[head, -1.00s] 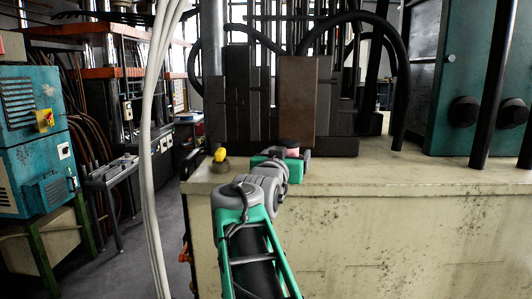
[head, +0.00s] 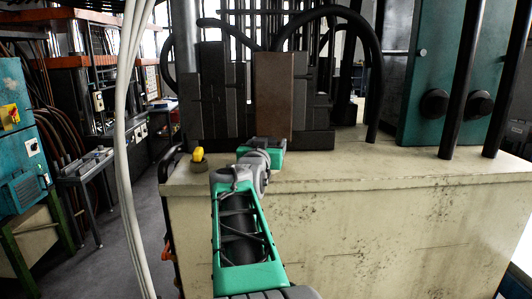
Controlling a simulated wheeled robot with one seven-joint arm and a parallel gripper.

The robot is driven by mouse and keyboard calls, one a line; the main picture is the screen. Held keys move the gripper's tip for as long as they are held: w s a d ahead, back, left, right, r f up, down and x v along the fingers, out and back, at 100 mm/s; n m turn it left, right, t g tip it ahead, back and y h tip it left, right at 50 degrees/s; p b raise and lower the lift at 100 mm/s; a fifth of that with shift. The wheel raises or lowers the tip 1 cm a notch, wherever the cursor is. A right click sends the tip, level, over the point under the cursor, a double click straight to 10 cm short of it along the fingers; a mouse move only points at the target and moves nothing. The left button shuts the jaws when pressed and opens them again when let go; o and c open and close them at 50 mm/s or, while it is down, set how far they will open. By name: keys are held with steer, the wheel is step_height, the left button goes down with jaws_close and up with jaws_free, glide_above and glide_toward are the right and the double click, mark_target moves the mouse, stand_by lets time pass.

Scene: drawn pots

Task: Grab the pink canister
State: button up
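My green and grey arm reaches forward over the beige cabinet top (head: 400,172). My gripper (head: 268,147) is at its end, close to the dark blocks at the back. Its fingers are hidden by its own body and wrist, so I cannot tell whether it is open or shut. I see no pink canister now. It may be hidden behind my gripper, and I cannot tell whether it is held.
A yellow knob on a brown base (head: 198,160) stands at the cabinet's left end, left of my gripper. Dark blocks and a brown panel (head: 273,95) rise behind. A black hose (head: 375,90) arches at the right.

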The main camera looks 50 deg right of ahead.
steer(key=c, duration=1.4)
steer(key=shift+o, duration=0.2)
steer(key=shift+r, duration=0.55)
steer(key=w+a+r+b, duration=0.3)
steer(key=w+a+r, duration=0.6)
steer(key=r, duration=0.3)
steer(key=shift+w+a, duration=0.3)
steer(key=shift+w, duration=0.3)
